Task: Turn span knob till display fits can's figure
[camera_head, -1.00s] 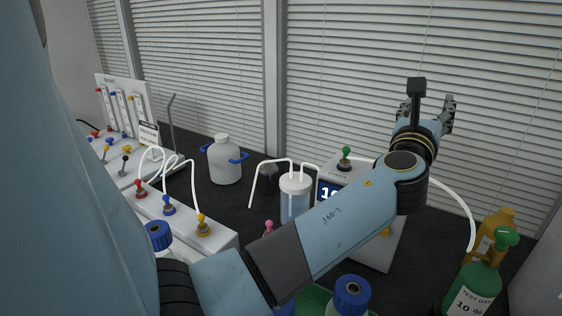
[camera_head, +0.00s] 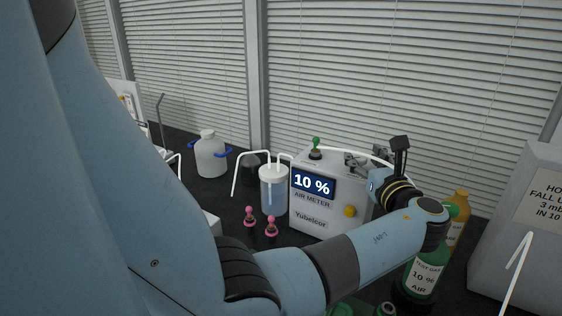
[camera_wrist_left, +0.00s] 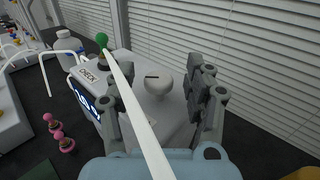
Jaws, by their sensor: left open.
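The air meter (camera_head: 328,217) is a grey box whose lit display (camera_head: 313,184) reads 10 %. The green can (camera_head: 423,277) at lower right has a label reading 10 % AIR. In the left wrist view a round pale knob (camera_wrist_left: 158,84) with a dark mark stands on the meter's top; I cannot read a name for it. My left gripper (camera_head: 367,160) is open above the right part of the meter's top. In the left wrist view its fingers (camera_wrist_left: 154,88) stand either side of the knob; contact cannot be told. My right gripper is not in view.
A white tube (camera_wrist_left: 140,115) crosses the left wrist view in front of the knob. A clear jar (camera_head: 273,190) stands left of the meter. An orange can (camera_head: 457,222) is behind the green one.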

